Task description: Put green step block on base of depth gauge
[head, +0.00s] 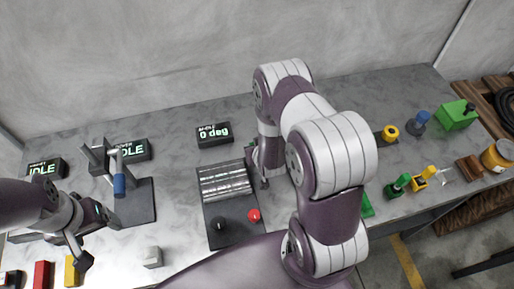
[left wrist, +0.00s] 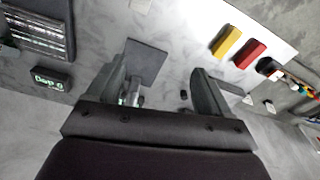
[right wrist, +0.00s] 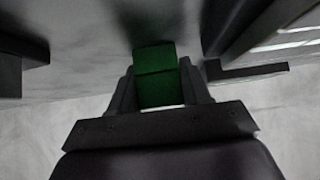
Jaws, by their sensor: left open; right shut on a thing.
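A green step block (right wrist: 157,75) is between the fingers of my right gripper (right wrist: 157,88), which is shut on it. The block's two levels show in the right wrist view. In the head view my right arm hides most of this gripper. On the left of the table, a dark plate (head: 138,205) bears a grey upright device with a blue cylinder (head: 119,185); I cannot tell for certain whether this is the depth gauge. My left gripper (head: 97,237) is open and empty, in front of that plate. The plate also shows in the left wrist view (left wrist: 148,62).
A ridged fixture (head: 225,182) with black and red knobs stands mid-table, with a "Gap 0" display (head: 214,134) behind. Displays reading IDLE (head: 133,149) stand at left. A white block (head: 152,257) lies in front. Several coloured tools and a green box (head: 457,115) fill the right side.

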